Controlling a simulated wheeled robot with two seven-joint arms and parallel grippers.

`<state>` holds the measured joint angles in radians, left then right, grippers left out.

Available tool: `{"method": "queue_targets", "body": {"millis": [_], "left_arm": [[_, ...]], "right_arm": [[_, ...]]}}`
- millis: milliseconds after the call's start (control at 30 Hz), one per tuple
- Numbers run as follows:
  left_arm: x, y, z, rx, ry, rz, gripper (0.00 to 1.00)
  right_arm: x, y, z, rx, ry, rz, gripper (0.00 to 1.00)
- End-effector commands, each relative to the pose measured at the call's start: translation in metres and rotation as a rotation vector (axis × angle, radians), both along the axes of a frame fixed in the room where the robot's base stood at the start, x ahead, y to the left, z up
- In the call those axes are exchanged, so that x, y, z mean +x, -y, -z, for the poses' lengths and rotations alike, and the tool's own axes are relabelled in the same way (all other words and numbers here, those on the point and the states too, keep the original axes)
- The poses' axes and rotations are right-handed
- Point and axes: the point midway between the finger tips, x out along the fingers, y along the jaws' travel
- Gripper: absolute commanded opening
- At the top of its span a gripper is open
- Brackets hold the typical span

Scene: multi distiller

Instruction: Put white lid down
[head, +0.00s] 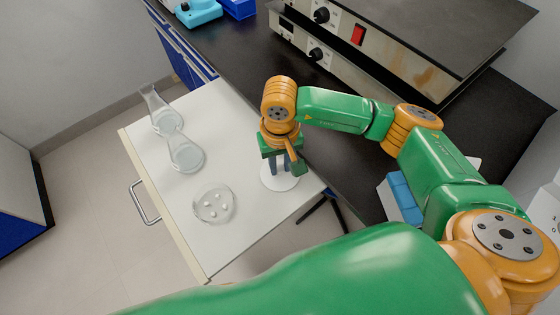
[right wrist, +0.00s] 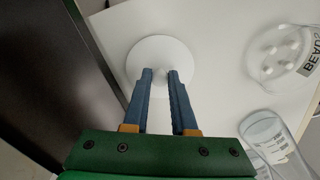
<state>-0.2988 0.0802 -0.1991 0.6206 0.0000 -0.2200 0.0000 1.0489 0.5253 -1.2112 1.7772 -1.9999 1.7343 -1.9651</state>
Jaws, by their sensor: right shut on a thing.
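The white round lid (head: 281,184) is at the right edge of the white cart top, under my right gripper (head: 279,170). In the right wrist view the lid (right wrist: 160,46) shows as a flat disc with a small central knob. My right gripper (right wrist: 159,76) points down, its blue fingers close together on either side of the knob, shut on it. The lid looks level and on or very near the cart top; I cannot tell whether it touches. My left gripper is not in view.
A clear dish (head: 226,210) with several white pieces lies on the white cart (head: 240,245). Two glass flasks (head: 163,115) (head: 186,156) stand at its left side. The black bench (head: 235,62) with hotplate-like devices (head: 320,50) borders the cart. The cart's front middle is clear.

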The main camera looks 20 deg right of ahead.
Motion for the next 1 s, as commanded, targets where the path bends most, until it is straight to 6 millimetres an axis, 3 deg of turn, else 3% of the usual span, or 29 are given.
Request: {"method": "queue_targets", "body": {"millis": [367,400,500,867,1000], "left_arm": [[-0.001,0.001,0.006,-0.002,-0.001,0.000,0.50],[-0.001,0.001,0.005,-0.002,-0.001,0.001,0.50],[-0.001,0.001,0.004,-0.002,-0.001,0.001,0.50],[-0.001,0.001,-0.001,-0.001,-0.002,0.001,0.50],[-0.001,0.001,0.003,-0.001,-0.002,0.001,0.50]], "right_arm": [[0.000,-0.001,0.005,0.001,0.001,0.000,0.00],[0.000,-0.001,0.004,0.001,0.001,0.000,0.33],[0.000,-0.001,0.004,0.001,0.001,0.001,0.55],[0.001,-0.001,-0.005,0.002,0.003,0.001,0.55],[0.002,-0.001,-0.035,0.002,0.010,-0.001,0.55]]}}
